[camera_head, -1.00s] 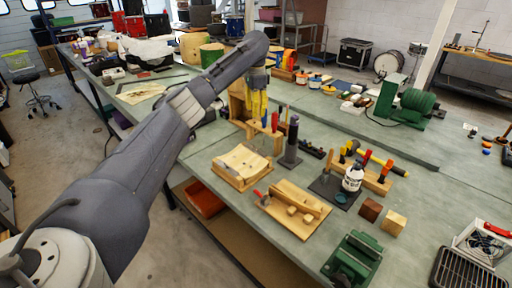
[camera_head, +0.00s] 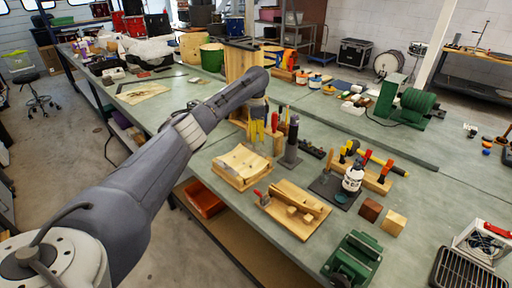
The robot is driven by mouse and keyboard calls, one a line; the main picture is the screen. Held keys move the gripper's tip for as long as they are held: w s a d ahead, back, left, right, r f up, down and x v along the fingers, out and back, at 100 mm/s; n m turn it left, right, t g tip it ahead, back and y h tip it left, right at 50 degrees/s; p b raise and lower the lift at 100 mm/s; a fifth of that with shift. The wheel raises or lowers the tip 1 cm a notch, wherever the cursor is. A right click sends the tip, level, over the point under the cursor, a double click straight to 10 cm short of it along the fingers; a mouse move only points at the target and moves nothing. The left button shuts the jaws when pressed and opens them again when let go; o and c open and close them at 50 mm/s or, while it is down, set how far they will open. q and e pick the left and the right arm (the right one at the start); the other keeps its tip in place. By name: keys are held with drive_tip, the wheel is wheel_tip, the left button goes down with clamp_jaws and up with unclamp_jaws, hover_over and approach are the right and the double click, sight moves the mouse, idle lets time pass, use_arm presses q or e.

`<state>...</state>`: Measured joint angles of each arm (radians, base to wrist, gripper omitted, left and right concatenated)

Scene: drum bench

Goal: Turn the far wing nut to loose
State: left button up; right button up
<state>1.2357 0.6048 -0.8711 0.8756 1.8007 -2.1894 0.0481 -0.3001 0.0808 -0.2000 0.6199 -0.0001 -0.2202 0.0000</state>
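My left arm reaches in from the left, and my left gripper (camera_head: 257,139) points down over the middle of the bench. Two yellow finger-like parts show close together under its dark body, beside a wooden tool block; the gap between them is too small to judge. I cannot make out a wing nut. A tall wooden stand (camera_head: 241,62) with a dark top rises just behind the gripper; its lower part is partly hidden by my arm. My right gripper is not in view.
The wooden tool block (camera_head: 277,143) holds upright handles, with a dark cylinder (camera_head: 291,145) to its right. In front are a tray-like wooden board (camera_head: 242,166), a wooden jig (camera_head: 292,208) and a green vise (camera_head: 352,262).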

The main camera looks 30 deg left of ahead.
sight(256, 148)
use_arm(q)
drive_tip(key=shift+f, duration=3.05)
clamp_jaws()
